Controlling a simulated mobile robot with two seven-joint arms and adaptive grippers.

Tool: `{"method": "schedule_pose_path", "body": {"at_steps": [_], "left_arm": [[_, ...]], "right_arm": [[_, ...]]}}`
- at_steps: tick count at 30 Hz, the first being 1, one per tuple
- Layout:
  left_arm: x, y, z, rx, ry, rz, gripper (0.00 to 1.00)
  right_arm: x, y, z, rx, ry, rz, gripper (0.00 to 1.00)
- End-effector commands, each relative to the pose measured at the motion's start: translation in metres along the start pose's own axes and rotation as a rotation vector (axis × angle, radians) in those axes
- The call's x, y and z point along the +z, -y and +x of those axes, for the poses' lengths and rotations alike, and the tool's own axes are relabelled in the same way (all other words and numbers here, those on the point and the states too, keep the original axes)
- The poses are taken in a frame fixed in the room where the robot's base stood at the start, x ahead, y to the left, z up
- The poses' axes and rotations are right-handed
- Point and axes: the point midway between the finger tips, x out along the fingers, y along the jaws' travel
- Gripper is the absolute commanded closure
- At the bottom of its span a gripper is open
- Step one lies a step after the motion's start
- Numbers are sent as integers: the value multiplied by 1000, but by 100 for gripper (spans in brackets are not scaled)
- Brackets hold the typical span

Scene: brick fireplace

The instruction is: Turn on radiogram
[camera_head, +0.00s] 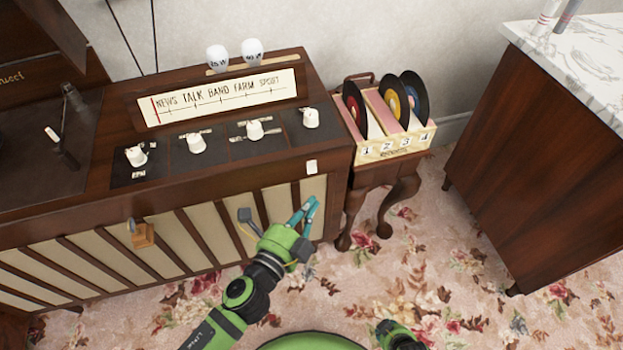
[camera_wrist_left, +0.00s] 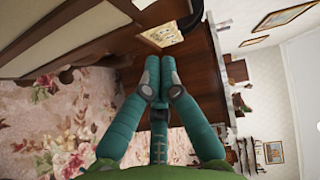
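The radiogram (camera_head: 235,180) is a dark wooden cabinet with a slatted cream front, in the left half of the head view. Its tuning dial (camera_head: 217,97) reads NEWS, TALK, BAND, FARM, SPORT. Several white knobs (camera_head: 255,130) sit below the dial. A small white switch (camera_head: 311,167) is at the upper right of the front edge. My left gripper (camera_head: 314,203) is below the switch, near the front panel. Part of my right gripper (camera_head: 384,328) shows at the bottom edge, too cut off to read.
A record box (camera_head: 396,146) with several records stands on a small wooden table (camera_head: 379,178) right of the radiogram. A marble-topped wooden cabinet (camera_head: 530,150) stands at the far right. Floral carpet (camera_head: 420,260) lies open between them. Two white-topped shakers (camera_head: 217,57) stand on the radiogram's back.

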Motion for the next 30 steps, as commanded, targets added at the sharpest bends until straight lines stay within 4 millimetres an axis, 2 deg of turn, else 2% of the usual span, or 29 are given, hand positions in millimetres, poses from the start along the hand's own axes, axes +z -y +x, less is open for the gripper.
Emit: {"method": "schedule_pose_path", "body": {"at_steps": [1, 4, 10, 15, 30], "left_arm": [[0, 2, 13, -3, -1, 0, 100], [0, 1, 34, -2, -1, -1, 100], [18, 0, 56, 0, 0, 2, 100], [27, 0, 64, 0, 0, -1, 100], [29, -3, 66, -8, -1, 6, 100]], "right_arm": [[0, 0, -1, 0, -3, -1, 66], [1, 0, 0, 0, -3, -1, 66], [3, 0, 0, 0, -4, -2, 66], [3, 0, 0, 0, -3, -2, 66], [-1, 1, 3, -1, 2, -1, 66]]}}
